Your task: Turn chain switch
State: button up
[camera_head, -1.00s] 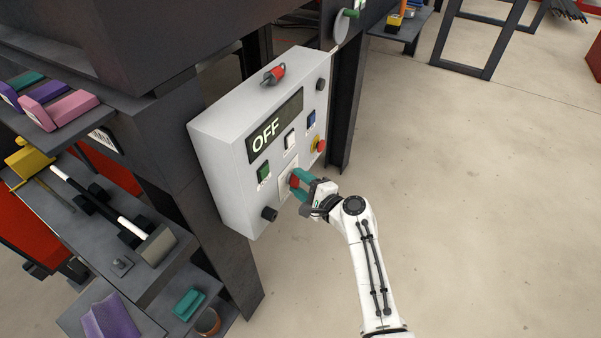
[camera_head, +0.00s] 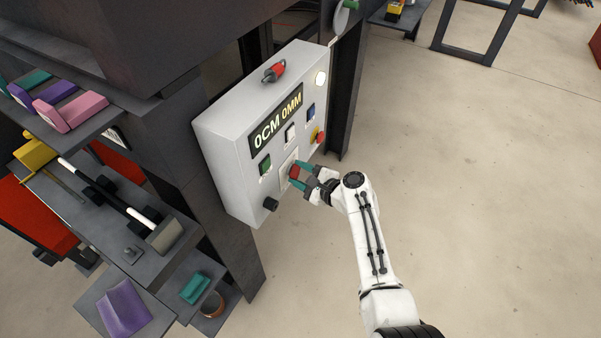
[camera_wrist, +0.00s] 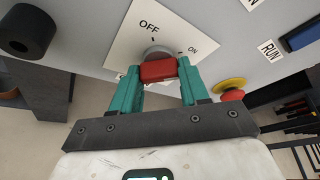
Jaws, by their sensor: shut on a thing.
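The grey control box (camera_head: 222,150) hangs on a dark steel column, its front face toward the right. Its display (camera_head: 277,122) reads "0CM 0MM" and a round lamp (camera_head: 320,78) at its upper right is lit. The red switch handle (camera_wrist: 158,70) sits on a white plate (camera_wrist: 124,42) marked OFF and ON. My gripper (camera_head: 299,174) is at the lower part of the box face. In the wrist view, my gripper's teal fingers (camera_wrist: 159,83) are shut on the red handle, one on each side. The handle lies roughly level in that view.
Green (camera_head: 265,165), white (camera_head: 291,133) and blue (camera_head: 310,111) buttons, a red-yellow emergency button (camera_head: 318,137) and a black knob (camera_head: 271,204) are on the box. The floor at right is clear.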

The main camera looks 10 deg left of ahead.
jog(key=shift+f, duration=0.1)
jog(key=o, duration=1.1)
jog(key=shift+c, duration=0.2)
jog(key=p+v, duration=0.2)
jog(key=v, duration=0.8)
jog(key=shift+s+d, duration=0.25)
jog(key=shift+d, duration=0.05)
jog(key=s+d+f+n+g+h, duration=0.25)
jog(key=s+d+f+n, duration=0.2)
jog(key=s+d, duration=0.45)
jog(key=s+d+f+n+g+h, duration=0.2)
jog(key=s+d+f+n+h, duration=0.15)
jog(key=s+d+n, duration=0.55)
jog(key=s+d+r+g+h, duration=0.1)
jog(key=s+d+r+h, duration=0.1)
jog(key=s, duration=0.5)
jog(key=s+d+r+n+g+h, duration=0.1)
jog(key=s+d+r+h, duration=0.1)
jog(key=s+d, duration=0.2)
jog(key=s+d+r+g+h, duration=0.1)
jog(key=s+d, duration=0.3)
jog(key=s, duration=0.6)
jog(key=shift+r+n+h, duration=0.35)
jog(key=shift+r+h, duration=0.05)
jog(key=shift+h, duration=0.2)
